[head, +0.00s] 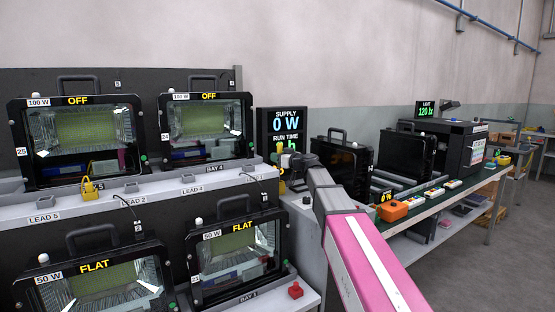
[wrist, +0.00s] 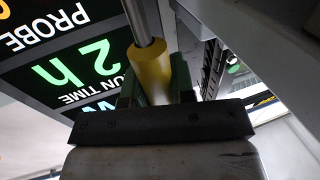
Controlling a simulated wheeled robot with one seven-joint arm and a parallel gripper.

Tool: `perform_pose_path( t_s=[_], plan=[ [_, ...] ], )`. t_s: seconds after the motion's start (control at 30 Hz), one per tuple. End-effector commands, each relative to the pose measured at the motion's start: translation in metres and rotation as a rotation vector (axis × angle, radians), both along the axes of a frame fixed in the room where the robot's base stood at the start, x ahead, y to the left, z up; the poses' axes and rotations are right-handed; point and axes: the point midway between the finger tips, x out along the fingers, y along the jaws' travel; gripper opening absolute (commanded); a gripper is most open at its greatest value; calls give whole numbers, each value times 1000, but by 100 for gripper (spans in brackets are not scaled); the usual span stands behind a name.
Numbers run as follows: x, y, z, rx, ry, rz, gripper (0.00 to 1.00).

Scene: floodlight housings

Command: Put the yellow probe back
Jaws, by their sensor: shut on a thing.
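The yellow probe (wrist: 150,72) has a yellow grip and a shiny metal rod. My gripper (wrist: 157,88) is shut on its yellow part, with a dark green finger on each side. In the head view the probe (head: 281,158) shows as a small yellow piece at my gripper (head: 285,165), in front of the supply display (head: 282,136). I cannot tell whether the probe touches anything besides the fingers. A holder for it cannot be made out.
The display also fills the left of the wrist view (wrist: 85,65), upside down and close. Floodlight housings marked OFF (head: 85,135) and FLAT (head: 238,250) stand in the rack at left. A bench (head: 450,205) at right carries more housings and an orange box (head: 392,211).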

Motion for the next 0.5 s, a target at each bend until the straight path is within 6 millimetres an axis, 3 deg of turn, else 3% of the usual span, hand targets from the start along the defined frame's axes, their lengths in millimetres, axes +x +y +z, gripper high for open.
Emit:
perform_pose_path(
  t_s=[0.2,0.23,0.3,0.5],
  plan=[
    [0,0,-6,-11,1,0,0],
    [0,0,-6,-10,1,0,34],
    [0,0,-6,-9,1,0,49],
    [0,0,-4,-6,0,-1,49]
  ],
)
